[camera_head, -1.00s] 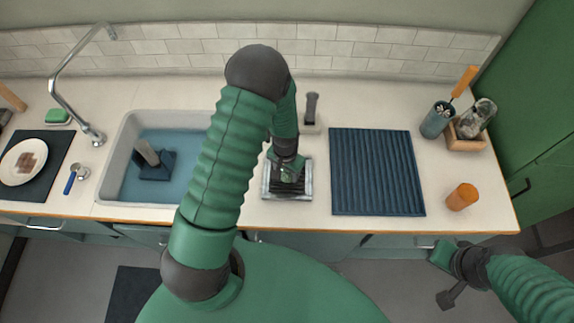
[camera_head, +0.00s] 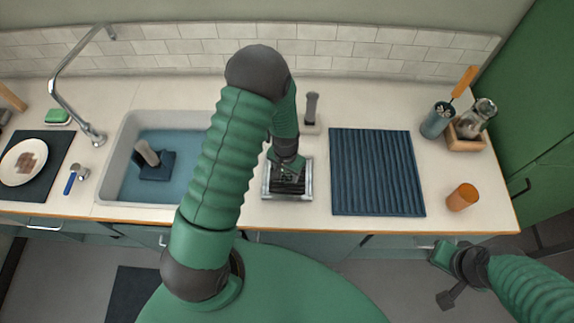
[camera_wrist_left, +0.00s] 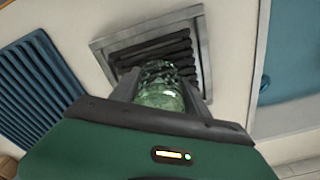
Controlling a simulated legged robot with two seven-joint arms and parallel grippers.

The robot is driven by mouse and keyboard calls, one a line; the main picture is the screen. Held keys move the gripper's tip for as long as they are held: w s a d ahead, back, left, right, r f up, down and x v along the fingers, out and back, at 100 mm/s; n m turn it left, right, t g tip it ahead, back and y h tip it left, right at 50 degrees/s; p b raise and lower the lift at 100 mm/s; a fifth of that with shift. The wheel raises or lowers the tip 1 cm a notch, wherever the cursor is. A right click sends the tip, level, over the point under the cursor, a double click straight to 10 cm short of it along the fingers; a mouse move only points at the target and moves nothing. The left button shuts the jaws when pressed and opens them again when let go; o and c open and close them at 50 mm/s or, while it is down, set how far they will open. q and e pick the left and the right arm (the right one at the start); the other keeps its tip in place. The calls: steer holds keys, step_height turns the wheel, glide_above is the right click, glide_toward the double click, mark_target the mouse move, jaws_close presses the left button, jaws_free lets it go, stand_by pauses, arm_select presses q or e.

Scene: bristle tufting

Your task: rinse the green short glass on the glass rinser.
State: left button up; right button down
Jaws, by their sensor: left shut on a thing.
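The green short glass (camera_wrist_left: 160,88) is between the fingers of my left gripper (camera_wrist_left: 165,92) in the left wrist view. The gripper is shut on it. The glass rinser (camera_wrist_left: 165,48) is a metal-framed square with dark bars, and the glass is over those bars. In the head view my left gripper (camera_head: 287,168) is at the rinser (camera_head: 290,195), and the gripper mostly hides the glass. I cannot tell whether the glass touches the bars. My right gripper (camera_head: 440,254) is at the lower right, off the counter front; its fingers are not clear enough to read.
A blue ribbed mat (camera_head: 376,172) lies right of the rinser, with an orange cup (camera_head: 462,197) beyond it. A sink (camera_head: 128,187) is to the left. A grey dispenser (camera_head: 312,108) stands behind the rinser. A utensil holder (camera_head: 436,121) is at the back right.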

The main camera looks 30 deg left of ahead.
arm_select(q)
step_height(320, 180, up, 7)
steer(key=p, duration=0.6)
steer(key=shift+r, duration=0.1)
steer(key=shift+f, duration=0.2)
